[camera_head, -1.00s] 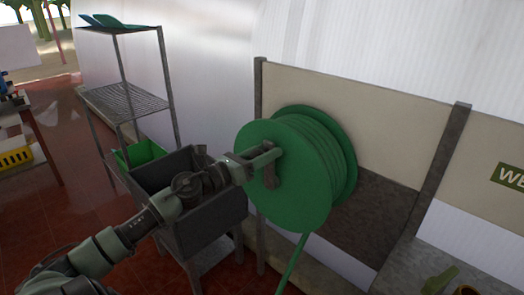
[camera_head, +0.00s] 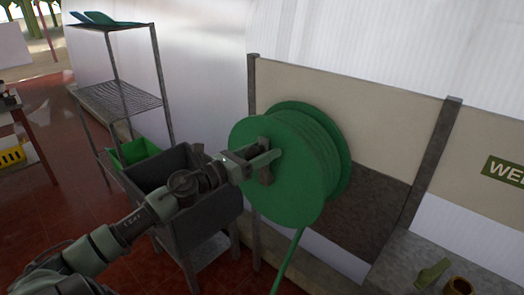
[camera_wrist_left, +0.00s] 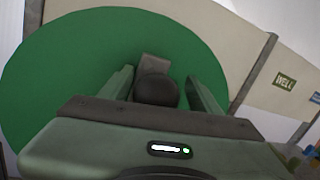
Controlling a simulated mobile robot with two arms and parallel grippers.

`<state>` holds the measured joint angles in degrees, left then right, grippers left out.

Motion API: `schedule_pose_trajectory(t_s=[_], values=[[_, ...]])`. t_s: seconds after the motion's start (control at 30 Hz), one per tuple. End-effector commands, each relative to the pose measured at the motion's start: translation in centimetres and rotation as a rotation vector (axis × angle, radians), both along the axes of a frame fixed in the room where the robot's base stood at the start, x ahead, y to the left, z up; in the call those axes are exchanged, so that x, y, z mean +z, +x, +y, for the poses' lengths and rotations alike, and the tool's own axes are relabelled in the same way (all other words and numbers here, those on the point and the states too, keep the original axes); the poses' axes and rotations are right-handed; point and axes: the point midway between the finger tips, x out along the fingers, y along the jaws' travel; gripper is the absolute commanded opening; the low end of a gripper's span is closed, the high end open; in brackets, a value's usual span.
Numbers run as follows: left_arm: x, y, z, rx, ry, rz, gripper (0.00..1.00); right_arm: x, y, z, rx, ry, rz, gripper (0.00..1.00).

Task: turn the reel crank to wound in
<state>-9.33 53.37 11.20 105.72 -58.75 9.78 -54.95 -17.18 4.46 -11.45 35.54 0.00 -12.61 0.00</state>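The green hose reel (camera_head: 305,150) is mounted on the wall panel, with a green hose hanging below it. Its crank, a short grey arm with a dark round knob (camera_wrist_left: 156,90), is on the reel's near face. My left gripper (camera_head: 262,158) is at the crank. In the left wrist view, its two fingers (camera_wrist_left: 162,88) stand apart on either side of the knob. A gap shows on the knob's right; on the left the finger is very close, and I cannot tell whether it touches. The fingers hide part of the crank in the head view. My right gripper is out of view.
A dark grey bin on a stand (camera_head: 205,215) is below my left arm. A metal shelf rack (camera_head: 118,98) and a green crate (camera_head: 138,152) stand behind it. A grey bench (camera_head: 410,265) with small items is at lower right. Red tiled floor is open at left.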

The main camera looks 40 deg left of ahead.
Motion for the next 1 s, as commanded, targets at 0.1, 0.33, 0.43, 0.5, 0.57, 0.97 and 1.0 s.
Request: schedule_pose_trajectory(t_s=[0.1, 0.33, 0.43, 0.5, 0.57, 0.97, 1.0], values=[[0.1, 0.0, 0.1, 0.001, 0.000, -0.002, 0.62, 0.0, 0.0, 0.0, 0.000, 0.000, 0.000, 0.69], [0.0, -0.3, 0.3, 0.004, 0.000, -0.003, 0.62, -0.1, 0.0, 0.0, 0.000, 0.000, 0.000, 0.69], [-0.2, -1.2, 0.5, 0.004, -0.002, -0.001, 0.62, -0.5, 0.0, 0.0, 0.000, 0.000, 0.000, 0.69], [-0.4, -2.0, 0.7, 0.004, -0.001, -0.001, 0.62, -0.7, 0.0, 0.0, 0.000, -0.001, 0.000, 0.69], [-0.5, -2.9, 0.9, 0.003, 0.000, 0.001, 0.62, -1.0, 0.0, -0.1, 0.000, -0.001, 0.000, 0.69], [-0.7, -7.3, 2.0, 0.001, -0.001, -0.002, 0.62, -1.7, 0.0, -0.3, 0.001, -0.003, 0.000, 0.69], [-0.7, -7.4, 2.0, 0.000, 0.000, -0.001, 0.62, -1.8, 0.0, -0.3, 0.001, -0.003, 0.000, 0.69]])
